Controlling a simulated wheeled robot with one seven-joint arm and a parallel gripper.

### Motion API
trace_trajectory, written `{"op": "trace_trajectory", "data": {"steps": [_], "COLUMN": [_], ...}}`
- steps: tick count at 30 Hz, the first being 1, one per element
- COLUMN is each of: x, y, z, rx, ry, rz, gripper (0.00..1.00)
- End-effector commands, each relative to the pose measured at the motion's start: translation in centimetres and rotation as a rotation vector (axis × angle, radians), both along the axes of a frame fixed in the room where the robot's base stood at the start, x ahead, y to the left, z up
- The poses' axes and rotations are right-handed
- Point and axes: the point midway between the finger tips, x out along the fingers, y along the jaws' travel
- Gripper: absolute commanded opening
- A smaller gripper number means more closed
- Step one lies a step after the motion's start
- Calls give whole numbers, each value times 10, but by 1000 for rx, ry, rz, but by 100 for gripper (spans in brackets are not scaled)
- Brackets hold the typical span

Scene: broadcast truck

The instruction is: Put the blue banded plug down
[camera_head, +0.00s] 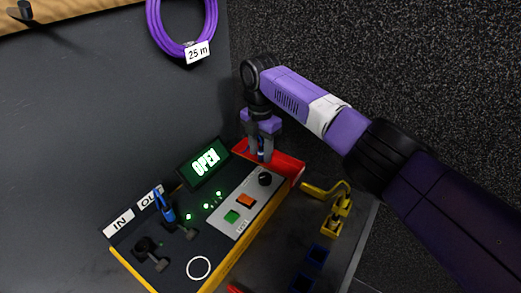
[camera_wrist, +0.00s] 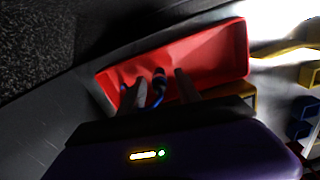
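The blue banded plug (camera_wrist: 158,88), dark at its end with blue below, shows between my gripper's fingers in the wrist view, over the red tray (camera_wrist: 215,62). My gripper (camera_wrist: 156,88) has its fingers spread, with a gap on each side of the plug. I cannot tell whether the plug rests on the tray floor. In the head view my gripper (camera_head: 261,152) points down into the red tray (camera_head: 287,167) at the back of the panel. A bit of blue shows between the fingers there, and the rest of the plug is hidden.
A yellow hooked part (camera_head: 336,208) lies to the right. A dark wall is close behind.

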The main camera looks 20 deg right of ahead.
Motion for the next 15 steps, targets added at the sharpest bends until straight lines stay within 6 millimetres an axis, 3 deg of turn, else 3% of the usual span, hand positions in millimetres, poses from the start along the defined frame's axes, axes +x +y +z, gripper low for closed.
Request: {"op": "trace_trajectory", "data": {"steps": [10,15], "x": [0,1], "y": [0,0], "z": [5,27], "rx": [0,1], "ry": [-1,-3], "rz": [1,1], "gripper": [40,40]}}
